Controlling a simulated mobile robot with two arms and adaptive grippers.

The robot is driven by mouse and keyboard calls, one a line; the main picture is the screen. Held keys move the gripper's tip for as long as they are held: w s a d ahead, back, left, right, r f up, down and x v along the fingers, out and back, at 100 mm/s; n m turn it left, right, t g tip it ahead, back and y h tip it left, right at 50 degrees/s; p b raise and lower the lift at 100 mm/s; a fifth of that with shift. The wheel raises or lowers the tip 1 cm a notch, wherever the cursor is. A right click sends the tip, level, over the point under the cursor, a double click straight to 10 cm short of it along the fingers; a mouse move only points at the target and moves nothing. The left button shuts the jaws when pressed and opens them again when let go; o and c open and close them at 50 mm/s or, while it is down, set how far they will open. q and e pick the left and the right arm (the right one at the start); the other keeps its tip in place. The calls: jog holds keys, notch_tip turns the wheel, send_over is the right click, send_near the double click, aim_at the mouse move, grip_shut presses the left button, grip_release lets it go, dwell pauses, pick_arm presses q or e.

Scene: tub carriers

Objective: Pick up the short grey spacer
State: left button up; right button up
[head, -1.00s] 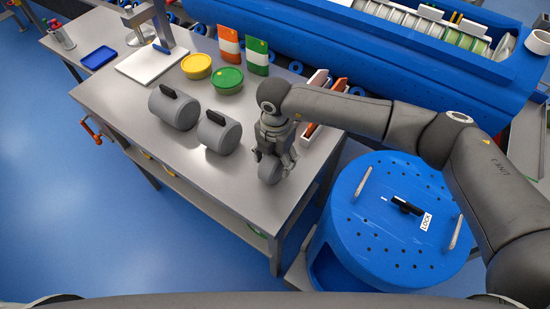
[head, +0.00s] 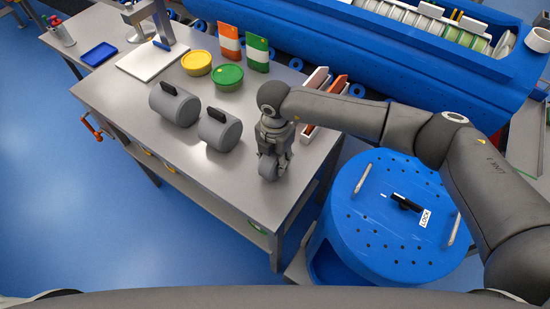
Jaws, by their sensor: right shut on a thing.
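The short grey spacer (head: 267,169) is a small grey cylinder near the front right corner of the steel table (head: 215,180). My right gripper (head: 273,160) points down and is shut on it, covering part of it. I cannot tell whether the spacer touches the tabletop. Two larger grey cylinders with black handles lie to the left: a middle one (head: 222,135) and a longer one (head: 172,109). My left gripper is not in view.
A yellow tub (head: 196,63) and a green tub (head: 227,79) stand behind, before two striped cards (head: 229,42). Narrow trays (head: 318,80) lie behind my right gripper. A blue drum (head: 385,235) marked LOCK stands right of the table. The table's front strip is clear.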

jog(key=shift+r, duration=0.1)
jog(key=shift+w+r, duration=0.1)
jog(key=shift+r, duration=0.5)
jog(key=s+d+r+b, duration=0.6)
jog(key=s+d+r, duration=0.2)
jog(key=d+r, duration=0.3)
jog(key=shift+d+r, duration=0.35)
jog(key=shift+n, duration=0.3)
